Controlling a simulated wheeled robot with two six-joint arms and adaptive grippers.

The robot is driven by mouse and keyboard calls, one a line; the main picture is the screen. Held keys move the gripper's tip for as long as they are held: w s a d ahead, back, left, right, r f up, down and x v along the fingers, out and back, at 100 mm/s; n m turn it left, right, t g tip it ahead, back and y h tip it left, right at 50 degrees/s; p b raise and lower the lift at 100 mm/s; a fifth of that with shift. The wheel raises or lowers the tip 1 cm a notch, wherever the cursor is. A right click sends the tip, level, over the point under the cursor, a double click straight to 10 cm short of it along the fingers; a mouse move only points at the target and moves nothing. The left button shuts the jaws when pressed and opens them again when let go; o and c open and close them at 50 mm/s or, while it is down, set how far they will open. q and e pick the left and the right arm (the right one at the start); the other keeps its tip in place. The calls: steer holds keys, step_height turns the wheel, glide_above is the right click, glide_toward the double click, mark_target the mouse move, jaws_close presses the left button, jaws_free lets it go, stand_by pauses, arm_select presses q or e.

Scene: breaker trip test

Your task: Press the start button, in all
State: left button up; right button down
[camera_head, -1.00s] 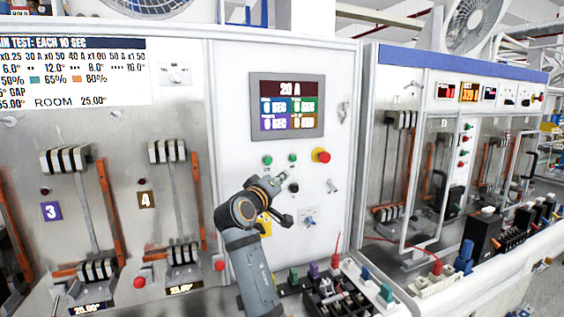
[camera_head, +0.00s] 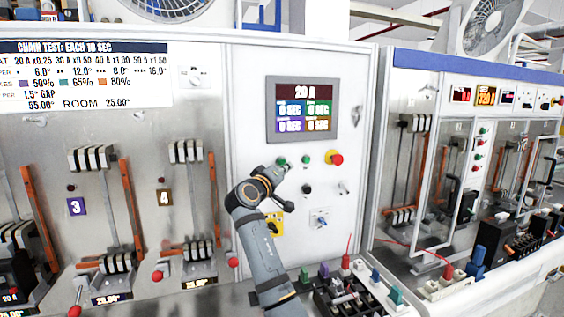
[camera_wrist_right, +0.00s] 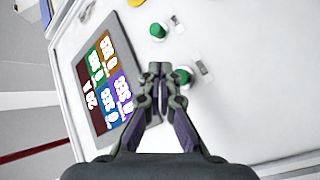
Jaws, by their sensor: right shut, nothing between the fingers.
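Two green buttons sit on the white panel below the display; their labels are too small to read. The left green button (camera_head: 281,161) is beside my right gripper's tip, and it shows close to the right of the fingertips in the right wrist view (camera_wrist_right: 184,76). The right green button (camera_head: 306,159) is farther along the row, and higher up in the right wrist view (camera_wrist_right: 157,30). My right gripper (camera_wrist_right: 160,70) is shut and empty in front of the panel. I cannot tell whether it touches anything. My left gripper is not in view.
The display (camera_head: 302,109) reads 20 A. A red mushroom button (camera_head: 336,159) on yellow is right of the green ones. A black knob (camera_head: 306,189) is below. Terminal blocks (camera_head: 345,300) and a red lead (camera_head: 348,247) are on the bench in front.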

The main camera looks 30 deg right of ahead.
mark_target(282, 165)
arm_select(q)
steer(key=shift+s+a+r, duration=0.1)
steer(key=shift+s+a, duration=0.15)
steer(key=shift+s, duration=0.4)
arm_select(e)
steer(key=shift+w+d+f, duration=0.1)
steer(key=shift+w+d, duration=0.1)
steer(key=shift+w, duration=0.35)
steer(key=shift+w+d, duration=0.2)
steer(key=shift+w, duration=0.35)
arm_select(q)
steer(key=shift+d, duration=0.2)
arm_select(e)
steer(key=shift+w, duration=0.1)
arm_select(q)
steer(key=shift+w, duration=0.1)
arm_select(e)
steer(key=shift+w+d, duration=0.1)
steer(key=shift+w, duration=0.25)
